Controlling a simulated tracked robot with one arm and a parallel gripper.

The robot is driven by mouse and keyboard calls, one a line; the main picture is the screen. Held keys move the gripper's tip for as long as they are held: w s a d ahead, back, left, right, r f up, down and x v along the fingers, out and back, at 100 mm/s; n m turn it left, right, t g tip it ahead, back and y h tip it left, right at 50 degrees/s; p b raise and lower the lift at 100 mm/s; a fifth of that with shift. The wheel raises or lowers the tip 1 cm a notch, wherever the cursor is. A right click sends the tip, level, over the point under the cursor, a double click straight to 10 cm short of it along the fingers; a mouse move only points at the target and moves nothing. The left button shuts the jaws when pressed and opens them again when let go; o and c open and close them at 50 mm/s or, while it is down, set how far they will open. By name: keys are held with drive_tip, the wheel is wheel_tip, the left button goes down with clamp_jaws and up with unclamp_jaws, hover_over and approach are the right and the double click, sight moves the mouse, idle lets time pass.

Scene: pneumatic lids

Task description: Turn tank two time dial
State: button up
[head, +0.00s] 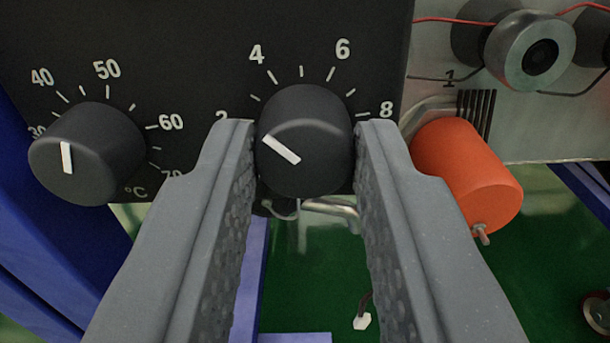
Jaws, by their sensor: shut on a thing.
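The time dial (312,125) is a black round knob on a black panel, with white numbers 2, 4, 6 and 8 around it. Its white pointer line slants from upper left to lower right, its upper-left end towards the 2 side. My gripper (304,150) has one grey finger on each side of the knob and is shut on it. The inner faces of the fingers are textured. The fingertips partly hide the 2 and the lower sides of the dial. No tank label shows in this view.
A temperature dial (88,152) marked in °C sits left of my gripper. An orange cylinder (467,172) stands close to the right finger. A metal round fitting (536,50) with red wires is at upper right. Blue frame parts and green floor show below.

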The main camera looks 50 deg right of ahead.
drive_tip(key=shift+s+d+f+m+b, duration=0.1)
drive_tip(key=shift+s+f+m+b, duration=0.2)
drive_tip(key=shift+m, duration=0.35)
drive_tip(key=shift+w+d+f+m+b, duration=0.1)
drive_tip(key=shift+m+b, duration=0.25)
drive_tip(key=shift+m, duration=0.3)
drive_tip(key=o, duration=0.9)
drive_tip(key=shift+o, duration=0.5)
drive_tip(key=shift+a+r, duration=0.1)
drive_tip(key=shift+r, duration=0.05)
drive_tip(key=shift+w, duration=0.1)
drive_tip(key=shift+r, duration=0.1)
drive_tip(key=p+v, duration=0.2)
drive_tip(key=v, duration=1.1)
drive_tip(key=shift+s+a, duration=0.25)
drive_tip(key=shift+a, duration=0.05)
